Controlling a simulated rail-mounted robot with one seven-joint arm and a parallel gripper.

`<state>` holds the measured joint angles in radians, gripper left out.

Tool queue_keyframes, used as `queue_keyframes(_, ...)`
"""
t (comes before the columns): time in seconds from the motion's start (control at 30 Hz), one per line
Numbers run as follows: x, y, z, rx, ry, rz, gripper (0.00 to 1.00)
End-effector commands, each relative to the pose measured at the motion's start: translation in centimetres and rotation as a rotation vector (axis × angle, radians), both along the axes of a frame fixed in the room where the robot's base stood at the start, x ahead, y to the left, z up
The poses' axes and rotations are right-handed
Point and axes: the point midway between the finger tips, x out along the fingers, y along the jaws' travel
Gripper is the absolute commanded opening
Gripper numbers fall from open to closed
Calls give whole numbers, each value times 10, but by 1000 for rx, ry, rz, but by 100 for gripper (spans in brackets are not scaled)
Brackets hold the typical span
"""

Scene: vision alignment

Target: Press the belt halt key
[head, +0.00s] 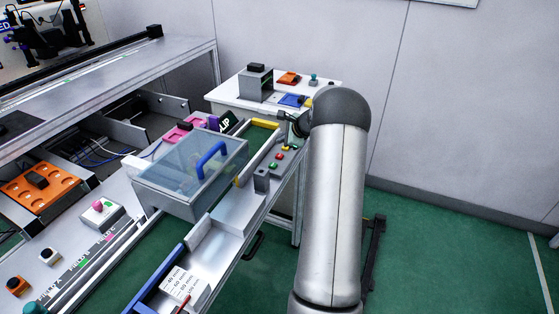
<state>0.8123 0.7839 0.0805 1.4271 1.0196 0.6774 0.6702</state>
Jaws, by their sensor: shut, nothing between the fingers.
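A small grey panel (276,160) with red, green and yellow buttons stands beside the green belt (262,134), right of the clear-lidded box. A red button (278,156) shows near its middle; no label is readable, so I cannot tell which button is the belt halt key. My gripper (291,128) is just beyond the panel's far end, partly hidden by my arm. Its fingers are small in view; it is shut and empty. I cannot tell its height above the panel, and it does not visibly touch a button.
The clear box (192,172) with a blue handle stands over the belt, left of the panel. A grey post (261,180) rises at the panel's near end. A white side table (233,97) with devices stands behind. Floor at right is mostly open.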

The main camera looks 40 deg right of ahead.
Motion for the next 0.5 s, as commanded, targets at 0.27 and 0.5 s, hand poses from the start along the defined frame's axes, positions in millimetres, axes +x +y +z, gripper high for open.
queue_keyframes(0.27, 0, 0, -38, -1, 0, 1, 0)
queue_keyframes(0.5, 0, 0, -39, -1, 0, 1, 0)
